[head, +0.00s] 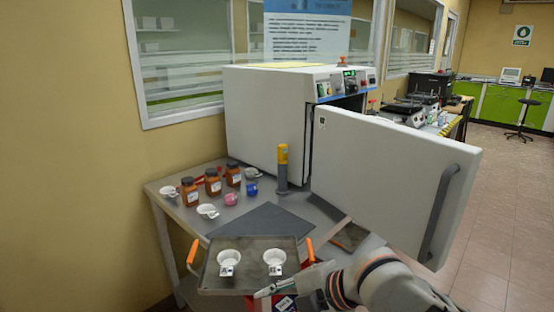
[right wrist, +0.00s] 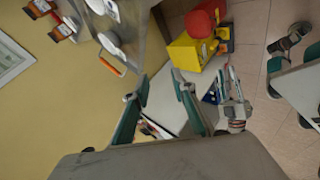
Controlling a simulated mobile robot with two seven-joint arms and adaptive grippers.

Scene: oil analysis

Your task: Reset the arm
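My right arm reaches in from the lower right of the head view, and its gripper (head: 268,290) is at the front edge of the metal tray (head: 240,248). In the right wrist view the two fingers (right wrist: 157,88) stand apart with nothing between them. I cannot tell whether the gripper touches the tray. The tray has orange handles and carries two white cups (head: 229,257) (head: 275,256) with labels. My left gripper is not in view.
The white oven (head: 265,110) stands behind with its door (head: 385,175) wide open, close above my right arm. Brown jars (head: 212,183), small cups and a yellow-topped grey cylinder (head: 282,170) stand on the table (head: 175,210). Open floor (head: 500,200) lies to the right.

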